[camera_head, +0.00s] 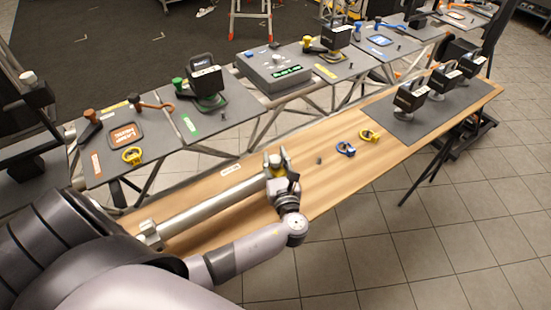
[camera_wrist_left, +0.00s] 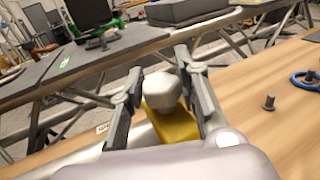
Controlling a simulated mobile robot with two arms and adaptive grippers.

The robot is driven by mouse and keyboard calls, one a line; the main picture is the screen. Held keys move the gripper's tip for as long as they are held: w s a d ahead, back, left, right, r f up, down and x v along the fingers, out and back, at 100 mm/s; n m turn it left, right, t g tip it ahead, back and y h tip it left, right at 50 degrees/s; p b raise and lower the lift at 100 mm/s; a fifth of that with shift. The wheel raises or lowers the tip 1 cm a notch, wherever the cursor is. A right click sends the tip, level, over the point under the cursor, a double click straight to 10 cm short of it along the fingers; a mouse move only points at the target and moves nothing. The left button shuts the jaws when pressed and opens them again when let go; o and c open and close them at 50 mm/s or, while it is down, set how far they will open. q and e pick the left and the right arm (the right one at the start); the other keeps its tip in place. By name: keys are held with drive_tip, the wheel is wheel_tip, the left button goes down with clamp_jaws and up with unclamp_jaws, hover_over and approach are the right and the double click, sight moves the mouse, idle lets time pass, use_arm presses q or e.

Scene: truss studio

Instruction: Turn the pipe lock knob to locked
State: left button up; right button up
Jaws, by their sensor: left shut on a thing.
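The pipe (camera_head: 200,203), a long silver tube, lies along the wooden table. A yellow lock (camera_head: 277,171) sits at its far end; the yellow part also shows in the left wrist view (camera_wrist_left: 175,128). A pale grey knob (camera_wrist_left: 162,92) stands on the yellow part. My left gripper (camera_head: 281,164) is at this end of the pipe. In the left wrist view its fingers (camera_wrist_left: 158,80) are on both sides of the knob, shut on it. The knob's lock marking cannot be read. My right gripper is not in view.
A small grey peg (camera_head: 319,160), a blue ring clamp (camera_head: 346,149) and a yellow one (camera_head: 369,136) lie right of the lock. A grey mat (camera_head: 383,118) holds black devices. Grey panels on trusses run behind the table. A white label (camera_head: 230,169) is behind the pipe.

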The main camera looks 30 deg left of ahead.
use_arm(q)
drive_tip(key=c, duration=0.3)
